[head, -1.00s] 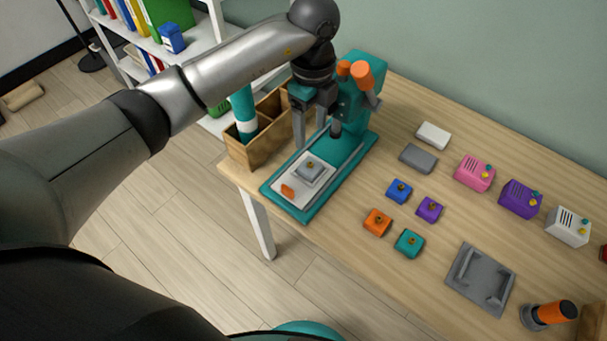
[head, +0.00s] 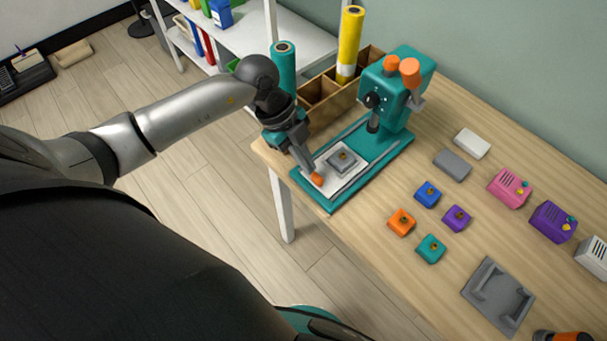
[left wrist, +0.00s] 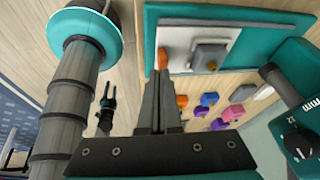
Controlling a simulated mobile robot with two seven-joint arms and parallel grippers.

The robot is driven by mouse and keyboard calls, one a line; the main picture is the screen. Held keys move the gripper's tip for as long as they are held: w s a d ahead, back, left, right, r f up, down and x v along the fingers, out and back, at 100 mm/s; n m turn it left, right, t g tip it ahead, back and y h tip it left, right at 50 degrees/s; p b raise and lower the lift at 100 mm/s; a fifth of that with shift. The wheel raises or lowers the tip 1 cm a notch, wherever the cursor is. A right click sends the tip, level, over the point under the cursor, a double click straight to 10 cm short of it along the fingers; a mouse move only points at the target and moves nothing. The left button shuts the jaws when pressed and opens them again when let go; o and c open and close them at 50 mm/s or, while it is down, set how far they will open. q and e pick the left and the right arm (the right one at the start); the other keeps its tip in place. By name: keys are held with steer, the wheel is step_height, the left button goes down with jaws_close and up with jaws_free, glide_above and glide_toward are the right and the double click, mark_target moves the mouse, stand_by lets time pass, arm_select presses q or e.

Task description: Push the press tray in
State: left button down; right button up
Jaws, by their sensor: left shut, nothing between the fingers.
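The press (head: 395,88) is teal with orange handle ends and stands on a long teal base (head: 325,203). The press tray (head: 325,163), a pale plate carrying a grey block (head: 343,160) with a small brass-coloured top, lies out along the front of the base. Its orange knob (head: 317,179) is at the front end; it also shows in the left wrist view (left wrist: 163,58). My left gripper (head: 312,169) is shut and empty, its fingertips right beside the knob. They cover part of the tray's front; I cannot tell whether they touch the knob.
A wooden organiser (head: 322,100) with a teal roll (head: 284,70) and a yellow roll (head: 350,45) stands behind my left gripper. Several small coloured blocks and a grey fixture (head: 497,296) lie right of the press. The table's front edge is close to the base.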

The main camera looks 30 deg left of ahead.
arm_select(q)
steer(key=s+a+r+t+h, duration=0.2)
steer(key=s+a+r+t, duration=0.15)
steer(key=s+a, duration=0.4)
steer(key=b, duration=0.6)
glide_toward(317, 187)
step_height(317, 187, down, 4)
steer(key=d, duration=0.2)
steer(key=shift+w+d+r+b, duration=0.15)
steer(key=shift+w+d+b, duration=0.2)
steer(key=shift+w, duration=0.45)
arm_select(e)
step_height(317, 187, down, 6)
steer(key=w+d, duration=0.1)
steer(key=w, duration=0.1)
steer(key=shift+w+d+f+t, duration=0.2)
steer(key=shift+w+d+t, duration=0.1)
steer(key=shift+w+d, duration=0.1)
steer(key=shift+s, duration=0.2)
